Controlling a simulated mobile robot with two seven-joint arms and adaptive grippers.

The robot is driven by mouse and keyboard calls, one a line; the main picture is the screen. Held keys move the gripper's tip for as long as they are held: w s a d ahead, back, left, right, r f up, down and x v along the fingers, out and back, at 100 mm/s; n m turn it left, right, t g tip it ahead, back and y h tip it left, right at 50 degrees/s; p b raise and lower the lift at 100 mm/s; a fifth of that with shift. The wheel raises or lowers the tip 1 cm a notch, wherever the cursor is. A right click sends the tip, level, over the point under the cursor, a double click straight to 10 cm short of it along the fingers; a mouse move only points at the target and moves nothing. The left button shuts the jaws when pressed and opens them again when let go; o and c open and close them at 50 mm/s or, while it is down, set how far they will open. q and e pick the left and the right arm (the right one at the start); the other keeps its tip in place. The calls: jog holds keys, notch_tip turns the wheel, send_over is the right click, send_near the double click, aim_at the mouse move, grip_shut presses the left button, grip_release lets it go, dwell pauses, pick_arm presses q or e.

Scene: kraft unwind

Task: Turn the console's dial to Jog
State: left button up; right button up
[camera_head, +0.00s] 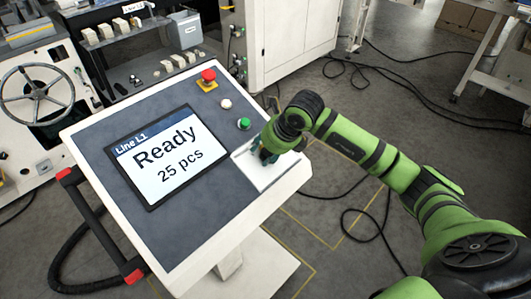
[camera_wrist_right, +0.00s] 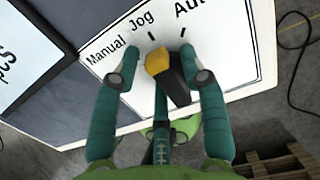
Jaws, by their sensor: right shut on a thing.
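The console (camera_head: 85,155) has a sloped dark panel with a screen (camera_head: 165,158) reading "Line L1 Ready 25 pcs". Its dial (camera_wrist_right: 178,88) is a black knob with a yellow end, on a white plate (camera_wrist_right: 110,40) lettered "Manual", "Jog" and a partly cut-off "Auto". The yellow end is toward the tick below "Jog"; exact alignment is hard to tell. My right gripper (camera_wrist_right: 160,65) is shut on the dial, a teal finger on either side. In the head view my right gripper (camera_head: 264,153) is over the plate and hides the dial. My left gripper is out of view.
Above the plate on the panel are a green button (camera_head: 243,124), a white button (camera_head: 225,103) and a red emergency stop (camera_head: 208,76). A machine with a handwheel (camera_head: 37,96) stands at the left. Cables (camera_head: 385,80) lie on the floor to the right.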

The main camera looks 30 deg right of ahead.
jog(key=shift+w+r, duration=0.15)
jog(key=o, duration=0.9)
jog(key=shift+c, duration=0.2)
jog(key=v, duration=1.2)
